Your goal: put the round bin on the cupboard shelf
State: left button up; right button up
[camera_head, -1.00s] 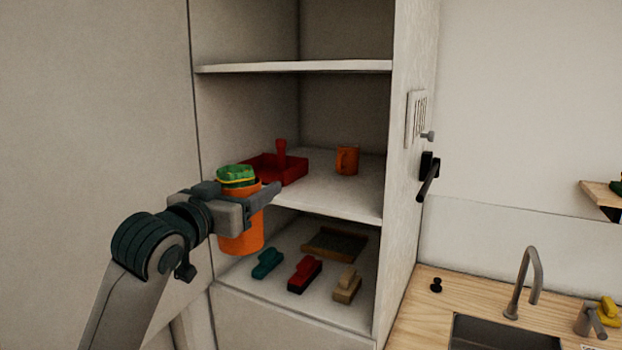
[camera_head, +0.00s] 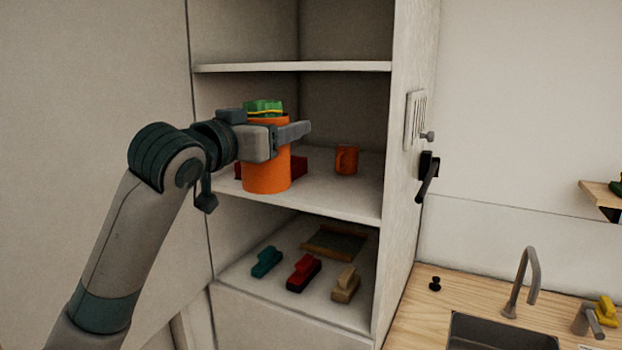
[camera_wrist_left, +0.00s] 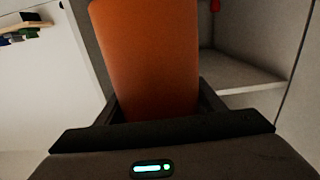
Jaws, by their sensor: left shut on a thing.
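The round bin (camera_head: 266,172) is an orange cylinder with something green and yellow at its top. My left gripper (camera_head: 283,134) is shut on it near its upper part and holds it upright. In the head view it is in front of the cupboard's middle shelf (camera_head: 330,197), overlapping its left part. I cannot tell whether its base touches the shelf. The left wrist view shows the orange bin (camera_wrist_left: 150,60) between the fingers (camera_wrist_left: 160,112). My right gripper is out of view.
An orange mug (camera_head: 346,160) stands on the middle shelf. A red tray (camera_head: 299,167) behind the bin is mostly hidden. The lower shelf holds teal (camera_head: 267,262), red (camera_head: 303,273) and tan (camera_head: 346,284) brush-like items and a brown tray (camera_head: 335,243). The upper shelf (camera_head: 300,67) lies above.

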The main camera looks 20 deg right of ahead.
aim_at(332, 189)
jog(key=i+l, duration=0.35)
jog(key=l, duration=0.15)
jog(key=i+l, duration=0.35)
jog(key=l, duration=0.2)
